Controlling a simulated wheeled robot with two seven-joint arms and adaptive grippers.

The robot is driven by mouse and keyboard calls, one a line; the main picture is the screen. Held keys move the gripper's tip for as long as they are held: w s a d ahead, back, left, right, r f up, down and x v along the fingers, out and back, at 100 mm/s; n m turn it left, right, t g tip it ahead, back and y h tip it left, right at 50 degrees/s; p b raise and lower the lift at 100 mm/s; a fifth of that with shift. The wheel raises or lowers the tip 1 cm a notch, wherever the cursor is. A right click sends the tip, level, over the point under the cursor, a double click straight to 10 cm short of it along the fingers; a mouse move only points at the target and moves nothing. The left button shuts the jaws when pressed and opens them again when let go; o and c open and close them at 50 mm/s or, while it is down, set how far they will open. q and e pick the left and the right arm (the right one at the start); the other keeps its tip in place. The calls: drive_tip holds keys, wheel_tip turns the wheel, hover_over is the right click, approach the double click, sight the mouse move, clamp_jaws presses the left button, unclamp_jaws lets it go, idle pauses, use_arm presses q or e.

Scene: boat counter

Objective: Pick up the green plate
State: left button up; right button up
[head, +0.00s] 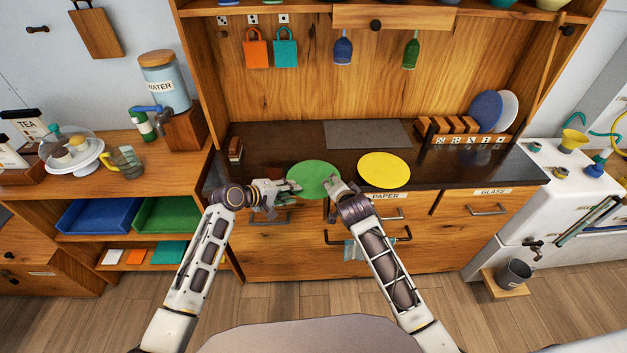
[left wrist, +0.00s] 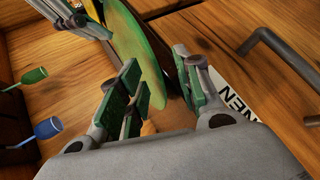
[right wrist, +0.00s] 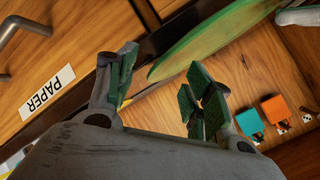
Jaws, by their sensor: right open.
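The green plate (head: 313,178) lies on the dark counter at its front edge, left of the yellow plate. My left gripper (head: 292,188) is at the plate's front left edge, with its fingers apart. In the left wrist view the green plate (left wrist: 142,42) reaches down to the gap between the fingers, closer to the left-hand finger. My right gripper (head: 335,185) is at the plate's front right edge and is open. In the right wrist view the rim of the green plate (right wrist: 200,45) shows just beyond the fingertips. I cannot tell whether either gripper touches the plate.
A yellow plate (head: 384,170) lies to the right on the counter. A grey mat (head: 367,134) lies behind. A wooden rack (head: 450,127) with blue (head: 485,111) and white plates stands at the back right. Drawer handles (head: 488,210) stick out below the counter edge.

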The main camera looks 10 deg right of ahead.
use_arm(q)
drive_tip(key=shift+w+d+f, duration=0.1)
drive_tip(key=shift+d, duration=0.1)
use_arm(e)
drive_tip(key=shift+w+f, duration=0.1)
drive_tip(key=shift+w, duration=0.15)
use_arm(q)
drive_tip(key=c, duration=0.6)
use_arm(e)
drive_tip(key=c, duration=0.6)
use_arm(q)
clamp_jaws()
use_arm(e)
clamp_jaws()
